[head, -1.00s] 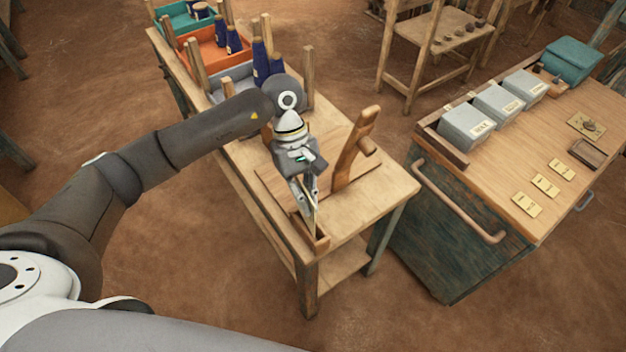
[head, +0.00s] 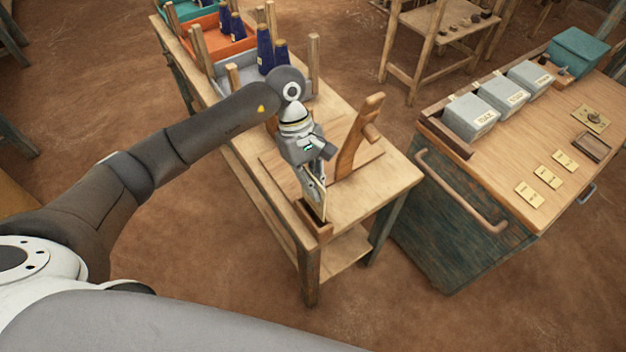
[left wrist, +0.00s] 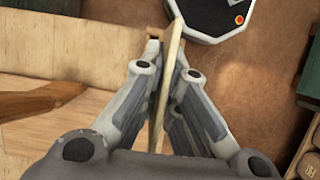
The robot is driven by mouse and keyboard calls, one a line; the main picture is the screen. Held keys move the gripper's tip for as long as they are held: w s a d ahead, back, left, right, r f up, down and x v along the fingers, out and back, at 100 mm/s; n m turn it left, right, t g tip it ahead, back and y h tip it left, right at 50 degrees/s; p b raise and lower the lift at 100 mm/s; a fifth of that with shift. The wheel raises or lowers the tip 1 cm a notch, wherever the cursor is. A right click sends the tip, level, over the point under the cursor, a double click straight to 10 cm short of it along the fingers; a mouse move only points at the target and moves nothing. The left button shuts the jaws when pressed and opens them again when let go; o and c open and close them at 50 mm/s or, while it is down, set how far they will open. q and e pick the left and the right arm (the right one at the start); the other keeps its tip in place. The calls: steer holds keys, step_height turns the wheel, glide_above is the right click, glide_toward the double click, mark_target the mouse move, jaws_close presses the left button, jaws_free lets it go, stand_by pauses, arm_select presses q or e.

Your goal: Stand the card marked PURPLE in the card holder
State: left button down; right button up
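My left gripper (head: 314,186) is at the near end of the narrow wooden table, pointing down. It is shut on a thin cream card (head: 322,206), held upright and seen nearly edge-on. In the left wrist view the card (left wrist: 168,70) stands between the two fingers (left wrist: 165,75), slightly tilted in the picture. No lettering on it can be read. The card holder (head: 317,232), a small brown wooden block, is at the table's near edge, right below the card. The card's lower edge meets the holder in the head view; whether it sits in the slot cannot be told. My right gripper is not in view.
A curved wooden upright (head: 358,137) stands close to the right of my gripper. Trays with blue cones (head: 265,48) are at the table's far end. The cabinet (head: 490,190) at right bears several small yellow cards (head: 548,177) and labelled grey boxes (head: 503,95).

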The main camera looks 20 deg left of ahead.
arm_select(q)
steer(key=shift+f, duration=0.75)
steer(key=shift+f+b, duration=0.55)
steer(key=shift+f, duration=0.25)
steer(key=shift+f+b, duration=1.2)
steer(key=shift+b, duration=0.1)
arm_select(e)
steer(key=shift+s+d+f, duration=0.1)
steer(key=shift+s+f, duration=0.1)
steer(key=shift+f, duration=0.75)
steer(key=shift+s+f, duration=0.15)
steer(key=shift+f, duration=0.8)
arm_select(q)
steer(key=c, duration=1.6)
jaws_free()
steer(key=shift+o, duration=0.2)
steer(key=shift+r, duration=0.1)
steer(key=v, duration=1.2)
